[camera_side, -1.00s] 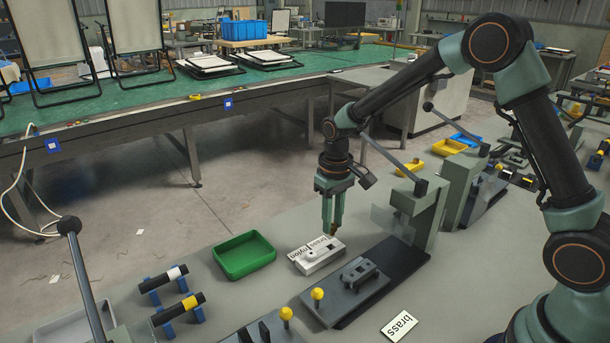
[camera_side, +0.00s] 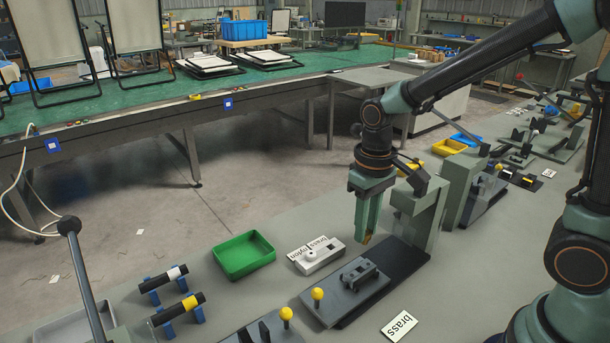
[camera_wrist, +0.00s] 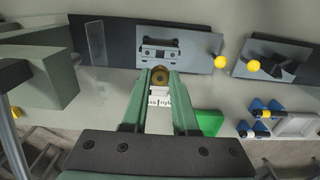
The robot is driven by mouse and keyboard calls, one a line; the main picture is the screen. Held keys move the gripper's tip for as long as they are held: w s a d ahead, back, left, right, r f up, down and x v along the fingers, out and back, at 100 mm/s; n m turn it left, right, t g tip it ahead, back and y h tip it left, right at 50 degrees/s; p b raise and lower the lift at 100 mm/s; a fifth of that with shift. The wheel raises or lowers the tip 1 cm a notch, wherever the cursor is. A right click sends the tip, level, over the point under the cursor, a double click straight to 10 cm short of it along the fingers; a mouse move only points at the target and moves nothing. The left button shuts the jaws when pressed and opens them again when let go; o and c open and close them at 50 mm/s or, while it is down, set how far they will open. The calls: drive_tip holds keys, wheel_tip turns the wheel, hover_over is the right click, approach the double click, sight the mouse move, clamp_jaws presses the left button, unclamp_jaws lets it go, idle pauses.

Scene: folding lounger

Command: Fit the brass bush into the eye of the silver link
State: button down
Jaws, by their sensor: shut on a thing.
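The brass bush (camera_side: 367,239) is between my gripper's fingertips (camera_side: 368,234), which are shut on it. It also shows in the wrist view as a brass ring (camera_wrist: 160,76) with a dark centre. My gripper points down and holds the bush above the bench fixture, apart from it. A grey link-like part (camera_side: 361,277) lies in the dark grey fixture (camera_side: 345,298), in front of and below the bush. The same part shows ahead of the fingertips in the wrist view (camera_wrist: 160,50). I cannot make out its eye clearly.
A white block marked brass and nylon (camera_side: 325,262) sits left of the fixture, near a green tray (camera_side: 244,256). A grey-green lever post (camera_side: 425,220) rises close to my gripper's right.

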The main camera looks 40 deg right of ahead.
drive_tip(key=shift+f, duration=0.15)
drive_tip(key=shift+f, duration=2.75)
drive_tip(key=shift+f, duration=1.35)
idle(0.8)
idle(0.4)
drive_tip(key=c, duration=0.6)
unclamp_jaws()
wheel_tip(320, 180, up, 12)
drive_tip(key=shift+r, duration=0.1)
